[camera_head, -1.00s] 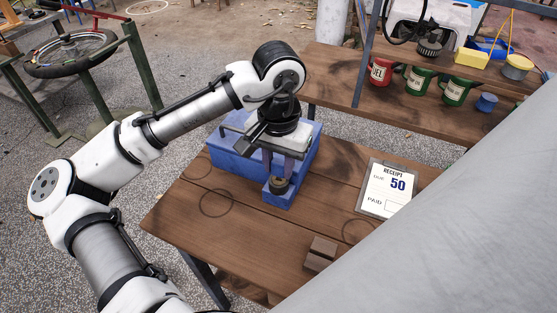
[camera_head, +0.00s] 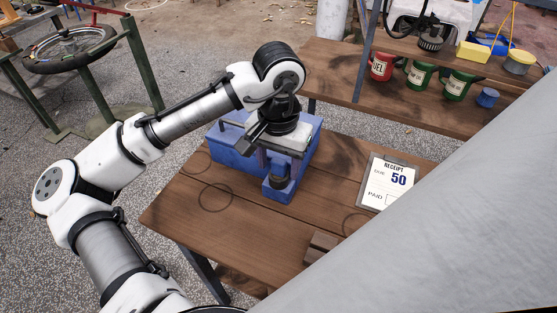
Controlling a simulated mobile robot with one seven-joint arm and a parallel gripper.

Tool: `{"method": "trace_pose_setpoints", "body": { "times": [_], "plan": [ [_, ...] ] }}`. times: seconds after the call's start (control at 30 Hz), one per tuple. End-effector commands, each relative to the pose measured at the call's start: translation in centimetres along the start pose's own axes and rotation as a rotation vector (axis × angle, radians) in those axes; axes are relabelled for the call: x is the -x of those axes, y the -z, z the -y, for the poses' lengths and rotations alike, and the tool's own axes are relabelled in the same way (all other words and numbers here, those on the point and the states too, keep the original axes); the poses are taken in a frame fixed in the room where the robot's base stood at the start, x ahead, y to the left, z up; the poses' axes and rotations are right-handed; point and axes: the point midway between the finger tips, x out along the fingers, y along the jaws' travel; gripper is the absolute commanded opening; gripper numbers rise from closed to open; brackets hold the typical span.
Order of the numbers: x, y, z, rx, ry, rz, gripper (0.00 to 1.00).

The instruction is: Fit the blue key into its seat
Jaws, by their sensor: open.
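My gripper (camera_head: 279,168) points down over the front of a blue fixture on the wooden table, its fingers apart. Below the fingers is a small dark round piece (camera_head: 279,182) on a low blue block (camera_head: 278,193). The gap between fingertips and round piece is too small to judge. A larger blue box (camera_head: 227,146) stands behind, with a grey bar on top, partly covered by my gripper. I cannot clearly make out a separate blue key or its seat; my gripper may hide them.
The wooden table (camera_head: 180,215) is bare at left. A receipt clipboard (camera_head: 388,183) lies right of the fixture. Mugs (camera_head: 420,73) and a small blue container (camera_head: 487,97) stand on the back bench.

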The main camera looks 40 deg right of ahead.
Motion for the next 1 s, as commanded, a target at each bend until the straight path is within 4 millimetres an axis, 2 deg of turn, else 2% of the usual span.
{"method": "trace_pose_setpoints", "body": {
  "times": [0.13,0.27,0.5,0.7,0.83,1.0],
  "plan": [
    [0.4,0.0,0.0,0.0,0.001,-0.001,0.54],
    [2.1,0.1,0.0,0.0,0.001,-0.002,0.54],
    [7.8,0.1,0.0,0.002,0.004,-0.003,0.54],
    [11.6,0.0,0.0,0.003,0.004,-0.002,0.54],
    [13.0,0.0,0.1,0.001,0.002,-0.001,0.54],
    [13.8,0.0,0.0,0.0,0.001,0.0,0.54]
  ]
}}
